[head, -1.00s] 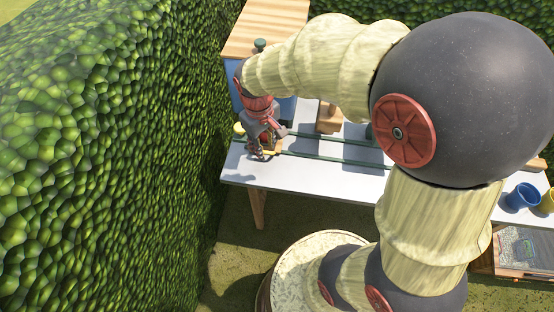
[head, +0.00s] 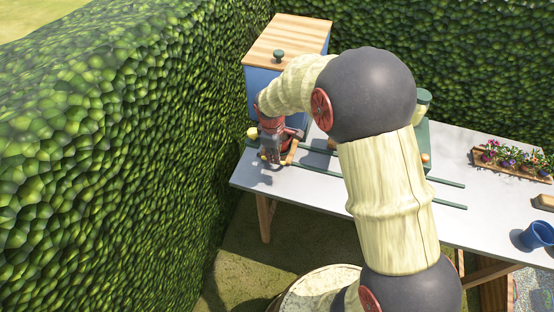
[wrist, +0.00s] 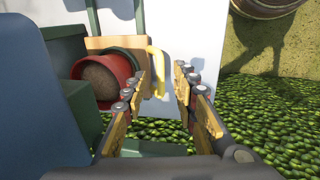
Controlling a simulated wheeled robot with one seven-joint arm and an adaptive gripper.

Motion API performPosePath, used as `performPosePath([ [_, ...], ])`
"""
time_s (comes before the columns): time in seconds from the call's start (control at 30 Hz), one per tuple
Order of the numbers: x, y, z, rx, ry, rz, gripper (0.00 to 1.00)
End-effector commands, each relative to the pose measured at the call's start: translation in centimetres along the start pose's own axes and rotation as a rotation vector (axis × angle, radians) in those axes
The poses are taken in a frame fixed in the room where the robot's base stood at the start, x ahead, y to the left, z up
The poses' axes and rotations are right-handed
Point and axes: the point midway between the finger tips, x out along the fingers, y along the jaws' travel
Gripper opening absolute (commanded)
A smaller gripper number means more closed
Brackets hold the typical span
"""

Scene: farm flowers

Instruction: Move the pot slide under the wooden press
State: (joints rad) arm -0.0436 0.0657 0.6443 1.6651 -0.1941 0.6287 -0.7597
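The pot slide is a wooden board (wrist: 104,43) with a yellow handle (wrist: 157,74). A red pot of soil (wrist: 100,80) lies against it in the wrist view. In the head view part of the slide (head: 291,153) shows beside my gripper (head: 270,157), at the left end of the green rails (head: 340,175). My gripper (wrist: 160,77) is open, with its fingers on either side of the handle and a gap to the right finger. Contact with the left finger is unclear. A little of the wooden press (head: 332,143) shows; my arm hides most of it.
A blue box with a wooden top (head: 290,38) stands behind the slide, and a hedge (head: 120,150) rises close on the left. A planter with flowers (head: 512,168) and a blue cup (head: 537,236) are at the right. The white table front (head: 310,190) is clear.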

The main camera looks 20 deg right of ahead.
Motion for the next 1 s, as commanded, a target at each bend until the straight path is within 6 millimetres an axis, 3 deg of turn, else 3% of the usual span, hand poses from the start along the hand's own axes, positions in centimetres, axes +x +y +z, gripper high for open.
performPosePath([
  [0.1, 2.2, -0.1, 0.1, 0.001, -0.002, -0.003, 0.28],
  [0.3, 4.2, 0.0, 0.0, 0.002, 0.0, 0.0, 0.28],
  [0.57, 4.4, 0.0, 0.0, 0.002, 0.0, 0.0, 0.28],
  [1.0, 4.4, 0.0, 0.0, 0.002, 0.0, 0.0, 0.04],
])
